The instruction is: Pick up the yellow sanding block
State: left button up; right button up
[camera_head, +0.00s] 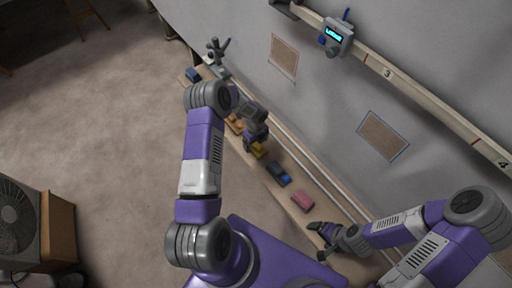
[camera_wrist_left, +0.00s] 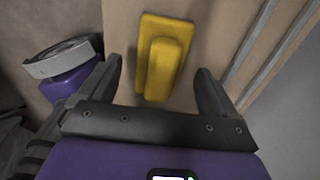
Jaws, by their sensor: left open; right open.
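The yellow sanding block (camera_wrist_left: 163,62) lies on the wooden shelf, just ahead of and between the fingers of my left gripper (camera_wrist_left: 158,88) in the left wrist view. The fingers are apart, and nothing is held between them. In the head view, the yellow block (camera_head: 258,150) shows right below my left gripper (camera_head: 252,145), which partly covers it. My right gripper (camera_head: 320,238) is open and empty near the shelf's near end, at the lower right, away from the yellow block.
On the narrow shelf (camera_head: 285,194) lie an orange block (camera_head: 235,124), a blue and dark block (camera_head: 279,174), a pink block (camera_head: 303,200) and a blue block (camera_head: 193,75). A wall with a rail (camera_head: 420,97) bounds the right. A fan (camera_head: 18,219) stands lower left.

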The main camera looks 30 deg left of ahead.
aim_at(256, 143)
pick_arm(q)
notch_tip(256, 143, down, 3)
jog(key=shift+r, duration=0.2)
pick_arm(e)
jog(key=shift+f, duration=0.3)
pick_arm(q)
jog(key=c, duration=1.2)
jog(key=shift+r, duration=0.1)
notch_tip(256, 143, up, 10)
jog(key=shift+f+p, duration=0.1)
jog(key=shift+p, duration=0.85)
pick_arm(e)
notch_tip(256, 143, up, 2)
jog(key=shift+r, duration=0.1)
